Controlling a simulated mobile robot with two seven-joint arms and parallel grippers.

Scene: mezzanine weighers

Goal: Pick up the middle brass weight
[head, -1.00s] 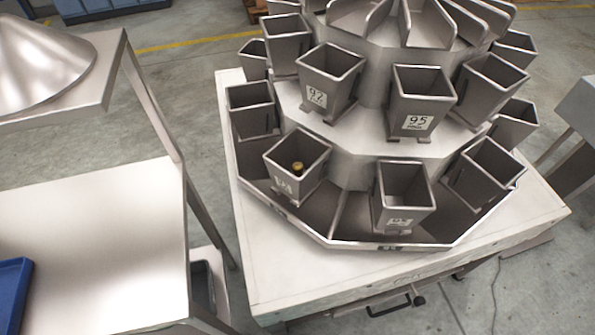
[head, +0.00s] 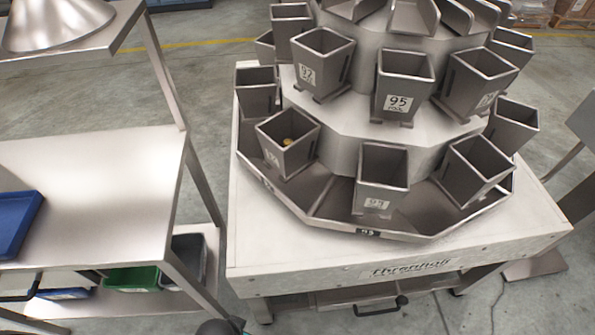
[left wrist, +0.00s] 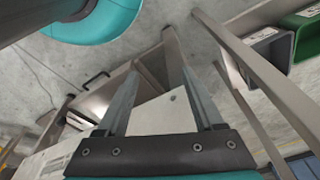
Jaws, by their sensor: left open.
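A small brass weight (head: 287,141) shows inside the lower left bucket (head: 287,158) of the weigher in the head view. Only its top is visible; the bucket walls hide the rest. I cannot tell whether it is the middle one, and I see no other brass weight. My left gripper (left wrist: 152,72) is open and empty in the left wrist view, with its two fingers apart and the weigher's metal frame beyond them. It is well away from the brass weight. My right gripper is in neither view.
The weigher table (head: 400,262) carries several metal buckets in tiers. A steel bench (head: 90,185) stands at left with a blue tray (head: 14,222); a green bin (head: 132,279) and a grey bin (head: 188,258) sit on its lower shelf. Floor shows between bench and weigher.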

